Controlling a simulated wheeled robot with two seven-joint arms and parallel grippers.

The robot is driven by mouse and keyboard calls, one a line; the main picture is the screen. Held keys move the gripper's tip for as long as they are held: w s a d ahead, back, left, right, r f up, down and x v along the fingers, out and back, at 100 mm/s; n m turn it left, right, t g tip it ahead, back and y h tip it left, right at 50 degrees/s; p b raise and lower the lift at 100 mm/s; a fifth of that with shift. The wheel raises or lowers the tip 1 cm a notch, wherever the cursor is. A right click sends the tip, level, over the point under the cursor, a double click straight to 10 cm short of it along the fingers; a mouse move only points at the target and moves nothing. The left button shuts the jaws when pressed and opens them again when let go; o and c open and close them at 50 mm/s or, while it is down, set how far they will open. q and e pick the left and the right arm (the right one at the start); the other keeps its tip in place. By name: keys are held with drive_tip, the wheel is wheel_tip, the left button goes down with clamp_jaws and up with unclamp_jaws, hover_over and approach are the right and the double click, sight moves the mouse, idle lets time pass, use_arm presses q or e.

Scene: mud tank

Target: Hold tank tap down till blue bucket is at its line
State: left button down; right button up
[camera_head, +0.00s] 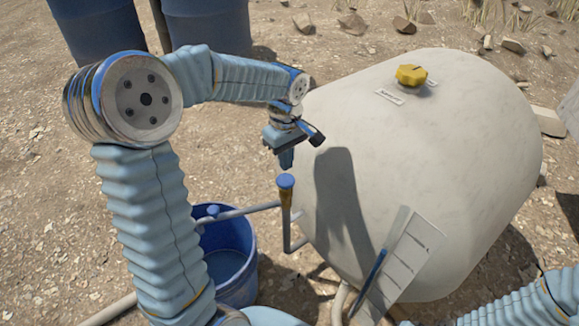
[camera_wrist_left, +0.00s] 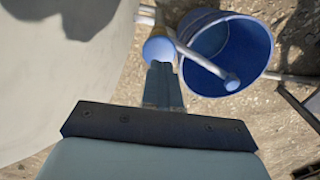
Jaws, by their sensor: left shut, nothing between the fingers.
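The pale tank (camera_head: 450,160) lies on the right. Its tap has a round blue cap (camera_head: 285,181) on a brass-coloured stem, and the cap also shows in the left wrist view (camera_wrist_left: 158,49). A grey pipe (camera_head: 250,208) runs from the tap to a spout over the blue bucket (camera_head: 248,285). The bucket stands on the ground left of the tank and shows in the left wrist view (camera_wrist_left: 262,45). I cannot make out its line or level. My left gripper (camera_head: 287,160) is shut and empty, pointing down just above the cap, with a small gap. My right gripper is out of view.
A white marked board (camera_head: 412,255) leans at the tank's front. A yellow knob (camera_head: 411,75) sits on the tank's top. Large blue barrels (camera_head: 205,25) stand at the back left. Stones lie on the ground behind. Part of my right arm shows at the lower right.

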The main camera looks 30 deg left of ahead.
sight(286, 179)
use_arm(q)
wheel_tip(286, 179, up, 8)
drive_tip(key=shift+a, duration=0.15)
idle(0.6)
